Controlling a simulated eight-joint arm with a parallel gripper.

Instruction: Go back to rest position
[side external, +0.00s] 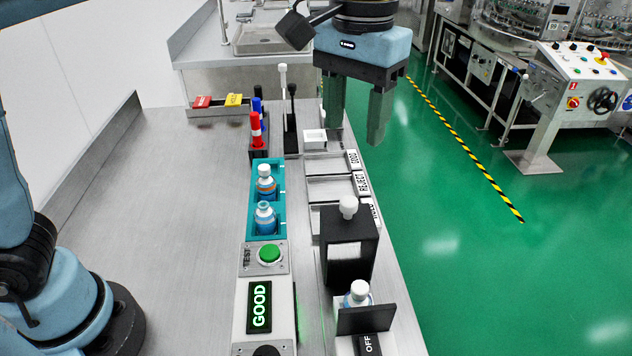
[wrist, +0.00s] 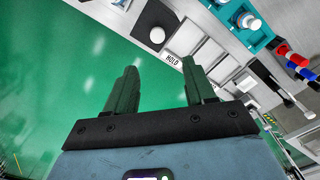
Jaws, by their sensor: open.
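My gripper (side external: 359,105) hangs at the upper middle of the side external view, above and to the right of the labelled trays, over the bench edge and green floor. Its two green fingers are apart with nothing between them. In the wrist view my gripper (wrist: 158,88) is also open and empty, with green floor between and beyond the fingers. My arm comes down from the top of the side external view. No object touches the fingers.
A teal rack (side external: 281,215) holds two bottles. A black box (side external: 348,258) with a white knob stands near the front right, a bottle (side external: 357,293) beyond its near side. Sorting trays (side external: 328,187), a GOOD display (side external: 260,307) and upright markers (side external: 255,130) line the bench. The left bench is clear.

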